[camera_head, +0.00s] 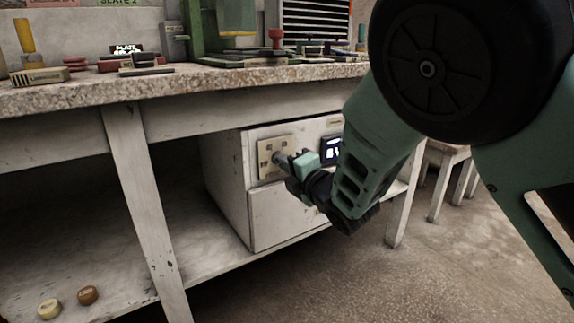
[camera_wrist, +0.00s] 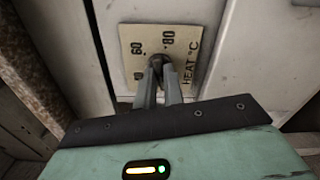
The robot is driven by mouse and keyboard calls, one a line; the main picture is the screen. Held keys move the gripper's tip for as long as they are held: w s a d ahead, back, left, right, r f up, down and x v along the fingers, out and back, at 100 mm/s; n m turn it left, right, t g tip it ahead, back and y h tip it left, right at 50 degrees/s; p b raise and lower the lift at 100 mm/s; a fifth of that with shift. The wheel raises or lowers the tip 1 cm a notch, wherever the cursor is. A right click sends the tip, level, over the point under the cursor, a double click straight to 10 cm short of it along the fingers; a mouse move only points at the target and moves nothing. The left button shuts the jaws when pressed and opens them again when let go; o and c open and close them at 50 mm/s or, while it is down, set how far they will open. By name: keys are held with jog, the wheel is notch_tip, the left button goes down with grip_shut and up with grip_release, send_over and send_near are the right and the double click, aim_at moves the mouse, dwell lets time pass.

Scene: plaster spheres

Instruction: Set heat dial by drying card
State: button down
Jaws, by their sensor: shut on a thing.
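The heat dial's pale plate (camera_head: 263,168) is on the front of a white cabinet under the bench. In the wrist view the plate (camera_wrist: 133,36) shows 60, 80 and the words HEAT °C; another number at left is partly unreadable. My gripper (camera_head: 281,160) reaches the plate from the right. In the wrist view my gripper (camera_wrist: 158,70) is shut on the dark dial knob (camera_wrist: 157,60) at the plate's lower middle. The fingers hide most of the knob, and its pointer cannot be made out. I cannot identify a drying card among the signs in view.
A small lit display (camera_head: 332,150) is right of the dial, its digits partly hidden by my arm. A drawer front (camera_head: 285,213) lies below. The stone bench top (camera_head: 200,82) overhangs the cabinet. A bench leg (camera_head: 147,205) stands left; stools (camera_head: 447,160) stand right.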

jog(key=m+p, duration=0.4)
jog(key=m, duration=2.3)
jog(key=shift+d+m, duration=0.1)
jog(key=shift+m, duration=0.2)
dwell(0.4)
jog(key=c, duration=1.5)
grip_release()
